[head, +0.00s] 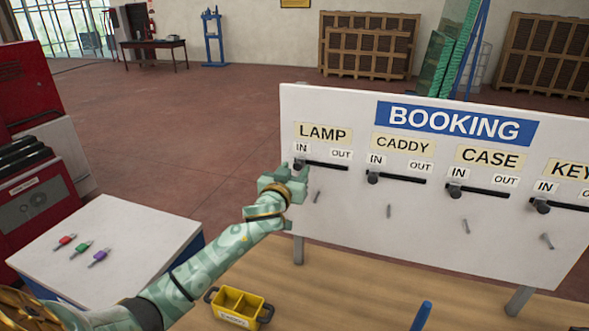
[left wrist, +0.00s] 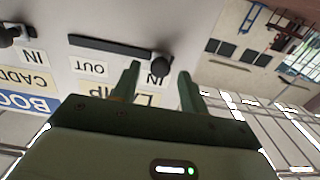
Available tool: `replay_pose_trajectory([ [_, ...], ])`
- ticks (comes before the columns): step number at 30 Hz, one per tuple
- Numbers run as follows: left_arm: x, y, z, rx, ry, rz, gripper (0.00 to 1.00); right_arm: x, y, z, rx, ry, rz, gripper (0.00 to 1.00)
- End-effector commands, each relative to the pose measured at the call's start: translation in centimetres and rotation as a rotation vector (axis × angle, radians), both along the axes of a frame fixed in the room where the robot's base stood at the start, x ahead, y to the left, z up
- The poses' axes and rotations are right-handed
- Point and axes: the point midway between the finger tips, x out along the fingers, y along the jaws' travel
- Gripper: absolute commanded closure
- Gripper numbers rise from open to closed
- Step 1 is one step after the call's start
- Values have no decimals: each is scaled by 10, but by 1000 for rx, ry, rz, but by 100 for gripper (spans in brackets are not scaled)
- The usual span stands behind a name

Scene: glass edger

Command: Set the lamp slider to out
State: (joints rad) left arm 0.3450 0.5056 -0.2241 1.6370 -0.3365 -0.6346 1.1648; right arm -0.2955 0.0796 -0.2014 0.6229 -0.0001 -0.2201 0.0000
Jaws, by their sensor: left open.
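The white booking board (head: 400,225) stands at the right in the head view. Its lamp slider's dark knob (head: 299,164) is at the IN end of a black slot, whose other end lies under the OUT label (head: 341,154). My left gripper (head: 293,172) is in front of that knob. In the left wrist view, which looks upside down, the lamp knob (left wrist: 161,66) shows between the two spread finger tips. The left gripper is open; whether it touches the knob cannot be told. My right gripper is not in view.
The caddy (head: 376,177), case (head: 456,189) and key (head: 541,206) knobs sit at their IN ends. Small pegs stick out below the slots. A yellow caddy (head: 240,306) is on the wooden table (head: 330,285). Several coloured keys lie on a white-topped cabinet (head: 140,235) at left.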

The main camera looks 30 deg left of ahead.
Motion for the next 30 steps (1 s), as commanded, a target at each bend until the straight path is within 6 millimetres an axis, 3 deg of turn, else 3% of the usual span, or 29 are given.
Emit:
replay_pose_trajectory([
  [10,5,1,0,0,0,-1,56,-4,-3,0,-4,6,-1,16],
  [11,5,1,0,0,0,-1,62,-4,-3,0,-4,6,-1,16],
  [15,5,1,0,0,0,-1,100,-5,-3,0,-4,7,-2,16],
  [20,6,-1,0,-1,0,-1,100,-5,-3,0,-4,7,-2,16],
  [23,9,-15,-1,-7,-2,-2,100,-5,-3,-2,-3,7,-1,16],
  [30,24,-77,-3,-10,-2,-3,100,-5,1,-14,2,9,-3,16],
])
